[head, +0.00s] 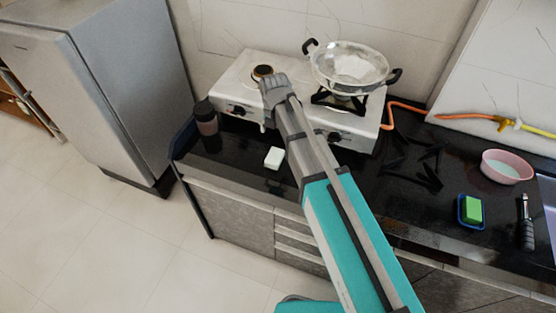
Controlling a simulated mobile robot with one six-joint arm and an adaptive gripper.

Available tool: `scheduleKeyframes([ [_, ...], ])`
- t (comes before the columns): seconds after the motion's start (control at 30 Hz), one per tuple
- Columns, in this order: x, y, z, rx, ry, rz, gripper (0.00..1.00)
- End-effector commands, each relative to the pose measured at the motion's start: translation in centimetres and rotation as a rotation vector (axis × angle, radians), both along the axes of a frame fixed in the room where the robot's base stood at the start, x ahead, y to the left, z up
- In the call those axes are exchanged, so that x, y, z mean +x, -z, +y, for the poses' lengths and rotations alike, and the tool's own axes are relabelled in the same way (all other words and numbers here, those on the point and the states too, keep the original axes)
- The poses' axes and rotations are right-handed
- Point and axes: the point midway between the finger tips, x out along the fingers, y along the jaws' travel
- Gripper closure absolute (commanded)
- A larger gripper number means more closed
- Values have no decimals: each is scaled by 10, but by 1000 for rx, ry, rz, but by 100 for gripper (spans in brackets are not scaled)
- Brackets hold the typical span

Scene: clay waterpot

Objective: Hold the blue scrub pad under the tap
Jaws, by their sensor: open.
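My gripper (272,86) is in the upper middle, in front of the left burner of the stove, and is open with nothing seen in it. At the right of the counter a green block (473,209) rests in or on a flat blue piece (461,222). I cannot tell whether this blue piece is the scrub pad or a dish. It is well to the right of my gripper and apart from it. No tap is in view.
The dark counter (232,163) holds a white stove (352,133) with a metal pan (349,66), a dark bottle (207,127), a white block (274,158), a pink bowl (507,167) and a dark-handled tool (526,222). A fridge (100,90) stands left. The floor is clear.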

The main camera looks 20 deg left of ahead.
Motion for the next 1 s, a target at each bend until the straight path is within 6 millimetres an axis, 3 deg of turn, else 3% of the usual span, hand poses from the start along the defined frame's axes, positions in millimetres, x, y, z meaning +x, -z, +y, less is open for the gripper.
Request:
scheduleKeyframes([
  [1.0,0,77,0,0,1,0,0],
])
